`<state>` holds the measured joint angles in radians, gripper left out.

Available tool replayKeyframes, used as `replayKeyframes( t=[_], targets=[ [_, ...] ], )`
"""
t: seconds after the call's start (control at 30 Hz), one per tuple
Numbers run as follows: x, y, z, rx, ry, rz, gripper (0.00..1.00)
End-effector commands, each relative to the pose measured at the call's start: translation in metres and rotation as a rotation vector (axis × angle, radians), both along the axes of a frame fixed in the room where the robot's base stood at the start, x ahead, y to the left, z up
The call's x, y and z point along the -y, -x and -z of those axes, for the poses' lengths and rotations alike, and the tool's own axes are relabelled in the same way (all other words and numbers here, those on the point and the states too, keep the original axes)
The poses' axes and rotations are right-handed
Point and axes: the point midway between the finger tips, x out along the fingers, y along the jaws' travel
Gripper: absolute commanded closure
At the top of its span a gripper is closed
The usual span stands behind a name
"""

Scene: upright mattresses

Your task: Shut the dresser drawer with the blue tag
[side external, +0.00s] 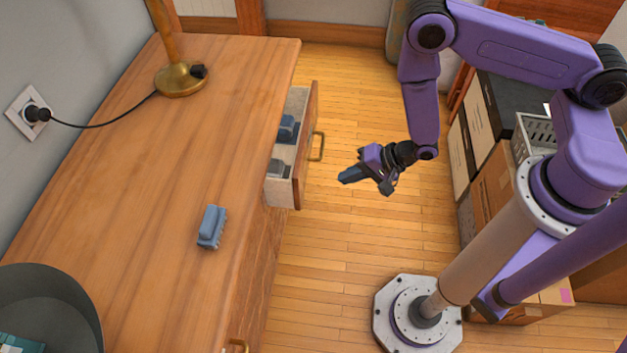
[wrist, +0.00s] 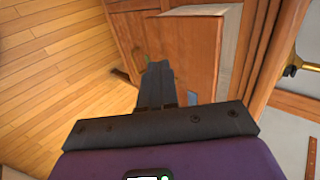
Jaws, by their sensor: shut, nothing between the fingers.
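The wooden dresser (side external: 190,130) stands along the wall. One drawer (side external: 308,150) sticks out from its front, with a brass handle (side external: 319,147) on its face. Its face also shows in the wrist view (wrist: 195,50), with a small blue tag (wrist: 192,98) low on it. My gripper (side external: 344,178) is shut and empty, in front of the open drawer and a little to its right in the side view, with a gap between them. In the wrist view the shut fingers (wrist: 158,70) overlap the drawer face and hide part of it.
Blue-grey toy-like objects (side external: 287,129) lie in the drawer. A similar one (side external: 211,227) lies on the dresser top, with a brass lamp (side external: 180,78) and a dark bowl (side external: 45,300). Another brass handle (side external: 238,346) shows lower down. The wood floor (side external: 340,240) before the drawer is clear.

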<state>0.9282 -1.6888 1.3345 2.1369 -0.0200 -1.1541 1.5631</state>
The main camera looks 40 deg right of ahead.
Motion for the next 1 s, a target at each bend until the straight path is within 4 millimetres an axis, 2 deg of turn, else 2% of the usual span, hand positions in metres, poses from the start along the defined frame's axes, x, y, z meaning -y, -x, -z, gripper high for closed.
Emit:
replayKeyframes(
  t=[0.43, 0.7, 1.0],
  targets=[
    [-0.034, -0.034, 0.044, 0.0, 0.0, 0.0, 1.0],
    [-0.057, -0.057, 0.043, 0.001, 0.0, 0.001, 1.0],
    [-0.062, -0.061, 0.043, -0.001, 0.002, -0.001, 1.0]
  ],
)
